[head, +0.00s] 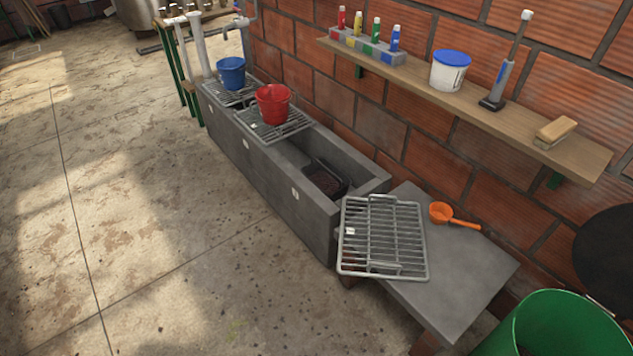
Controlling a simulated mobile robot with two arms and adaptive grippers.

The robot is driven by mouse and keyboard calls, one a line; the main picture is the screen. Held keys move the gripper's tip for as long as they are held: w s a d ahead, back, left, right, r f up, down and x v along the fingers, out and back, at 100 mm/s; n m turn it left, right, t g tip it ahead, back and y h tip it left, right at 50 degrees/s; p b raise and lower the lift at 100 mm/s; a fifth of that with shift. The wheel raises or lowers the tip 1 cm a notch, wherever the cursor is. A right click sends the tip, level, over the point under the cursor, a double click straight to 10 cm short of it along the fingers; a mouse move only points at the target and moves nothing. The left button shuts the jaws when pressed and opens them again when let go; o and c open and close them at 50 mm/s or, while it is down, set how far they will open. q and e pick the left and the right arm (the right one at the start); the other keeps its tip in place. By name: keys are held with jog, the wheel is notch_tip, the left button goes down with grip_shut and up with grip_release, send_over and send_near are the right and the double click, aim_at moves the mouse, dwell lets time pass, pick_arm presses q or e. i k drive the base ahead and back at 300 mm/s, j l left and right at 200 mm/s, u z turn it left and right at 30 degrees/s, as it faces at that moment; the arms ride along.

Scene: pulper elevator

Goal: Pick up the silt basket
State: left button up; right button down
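The silt basket (325,180) looks like a dark, open-topped basket sitting low inside the right-hand, uncovered compartment of the grey concrete trough (276,176). Its rim is below the top of the trough walls, and its lower part is hidden in shade. A metal grate (382,237) lies on the grey slab at the trough's right end, not over the basket's compartment. Neither of my grippers shows in the head view.
A red bucket (273,103) and a blue bucket (231,72) stand on grates over the trough's farther compartments. An orange scoop (452,215) lies on the slab (462,268). A wooden shelf (500,118) overhangs behind. A green bin (560,325) stands front right. Floor at left is clear.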

aim_at(335, 184)
jog(key=i+j, duration=0.65)
jog(key=i, duration=0.15)
